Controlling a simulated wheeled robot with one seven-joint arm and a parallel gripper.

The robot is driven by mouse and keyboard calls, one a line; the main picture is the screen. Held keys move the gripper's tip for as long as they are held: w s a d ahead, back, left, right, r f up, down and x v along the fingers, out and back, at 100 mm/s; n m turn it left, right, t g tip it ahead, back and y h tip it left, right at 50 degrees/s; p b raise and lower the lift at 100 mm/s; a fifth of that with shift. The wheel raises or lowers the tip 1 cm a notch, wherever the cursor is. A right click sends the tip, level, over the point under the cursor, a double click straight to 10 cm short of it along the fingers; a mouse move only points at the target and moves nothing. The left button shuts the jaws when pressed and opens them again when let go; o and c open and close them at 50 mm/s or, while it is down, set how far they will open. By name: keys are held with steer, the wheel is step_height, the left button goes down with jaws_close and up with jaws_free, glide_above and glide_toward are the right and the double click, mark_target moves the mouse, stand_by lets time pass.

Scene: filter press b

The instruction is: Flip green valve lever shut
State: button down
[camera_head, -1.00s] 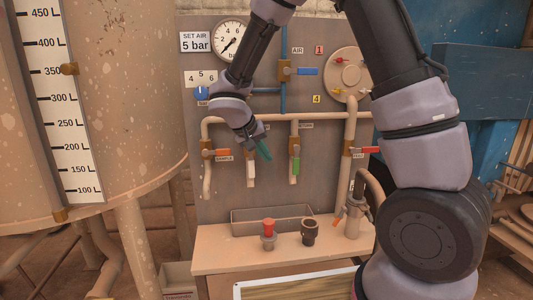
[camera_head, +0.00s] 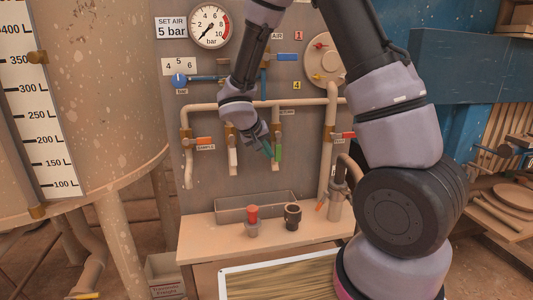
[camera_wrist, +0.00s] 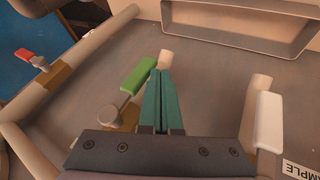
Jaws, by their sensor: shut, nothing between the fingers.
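The green valve lever (camera_head: 278,152) hangs down along its pipe, the third drop pipe on the grey panel in the head view. In the wrist view the green lever (camera_wrist: 138,77) lies just left of my fingers, on a brass valve body. My gripper (camera_head: 268,150) is shut and empty, its teal fingers pressed together. In the wrist view the gripper (camera_wrist: 160,75) points along the lever, close beside its free end; I cannot tell whether they touch. The white lever (camera_wrist: 269,121) is on the other side of my fingers, and also hangs down in the head view (camera_head: 233,156).
An orange lever (camera_head: 203,141) sticks out at the left and a red lever (camera_head: 343,135) at the right. A metal trough (camera_wrist: 240,30) lies below the pipes. A red-topped fitting (camera_head: 252,220) and a dark cup (camera_head: 292,216) stand on the bench.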

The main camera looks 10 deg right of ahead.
mark_target(280, 155)
steer(key=shift+d+f+h, duration=0.2)
steer(key=shift+h, duration=0.4)
steer(key=d+h, duration=0.1)
steer(key=h, duration=0.1)
steer(key=d+f+n+h, duration=0.1)
steer(key=h, duration=0.1)
steer(key=shift+d+t+h, duration=0.4)
steer(key=d+r+n+t+h, duration=0.3)
steer(key=d+n+h, duration=0.1)
steer(key=h, duration=0.5)
steer(key=shift+d+n+t, duration=0.3)
steer(key=shift+d+t, duration=0.1)
steer(key=shift+d, duration=0.45)
steer(key=shift+d+r, duration=0.1)
steer(key=shift+r, duration=0.05)
